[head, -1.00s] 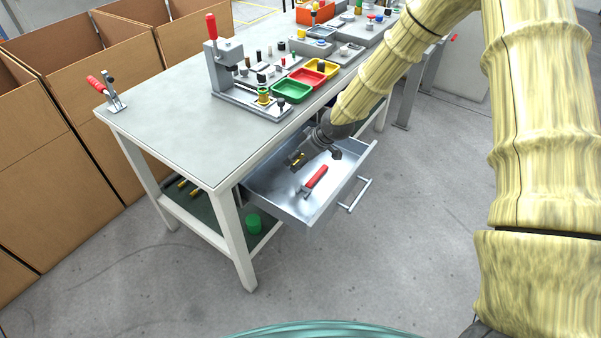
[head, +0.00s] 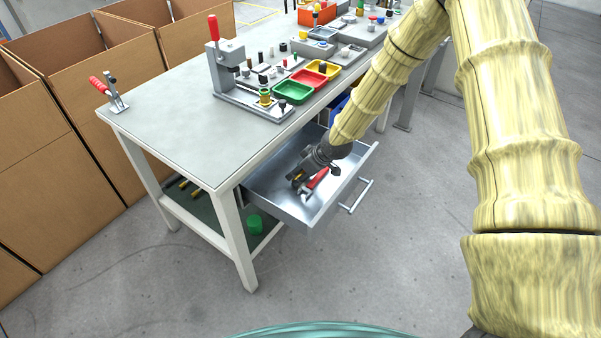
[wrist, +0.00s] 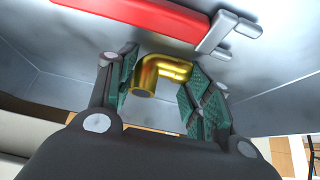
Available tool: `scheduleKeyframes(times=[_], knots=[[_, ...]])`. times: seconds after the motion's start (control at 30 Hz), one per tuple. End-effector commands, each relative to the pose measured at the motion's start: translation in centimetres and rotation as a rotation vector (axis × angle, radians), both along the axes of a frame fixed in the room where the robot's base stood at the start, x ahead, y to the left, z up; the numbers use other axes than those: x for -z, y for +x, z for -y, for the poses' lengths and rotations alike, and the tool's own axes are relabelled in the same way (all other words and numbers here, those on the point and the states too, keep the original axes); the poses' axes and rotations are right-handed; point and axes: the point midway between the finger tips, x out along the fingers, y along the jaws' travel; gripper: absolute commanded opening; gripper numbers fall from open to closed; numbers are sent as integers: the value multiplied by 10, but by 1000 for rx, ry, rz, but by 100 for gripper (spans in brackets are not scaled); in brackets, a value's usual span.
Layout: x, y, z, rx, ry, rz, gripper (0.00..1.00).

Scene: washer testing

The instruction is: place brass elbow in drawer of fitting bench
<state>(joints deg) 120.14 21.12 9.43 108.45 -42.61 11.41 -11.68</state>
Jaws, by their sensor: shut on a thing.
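The brass elbow (wrist: 165,72) is a shiny gold bent fitting between my gripper's (wrist: 160,85) green-padded fingers in the wrist view. My gripper is shut on it. In the head view my gripper (head: 300,184) is low inside the open metal drawer (head: 262,186) of the fitting bench (head: 180,130), and the elbow shows there as a small yellow spot. I cannot tell whether the elbow touches the drawer floor.
A red-handled tool (wrist: 135,15) lies in the drawer close beside my gripper, and partly shows in the head view (head: 318,180). A press (head: 228,75), a green tray (head: 293,91) and several fittings stand on the bench top. The drawer's left part is bare.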

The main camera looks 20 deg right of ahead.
Motion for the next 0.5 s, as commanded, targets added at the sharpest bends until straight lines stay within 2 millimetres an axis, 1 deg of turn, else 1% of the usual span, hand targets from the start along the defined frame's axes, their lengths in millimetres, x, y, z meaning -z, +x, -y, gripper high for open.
scheduleKeyframes(times=[0.07, 0.1, 0.2, 0.5], knots=[[3, 0, 0, 0, 0, 0, 23], [2, 0, 0, 0, 0, 0, 56], [2, 0, 0, 0, 0, 0, 72], [1, 0, 0, 0, 0, 0, 72]])
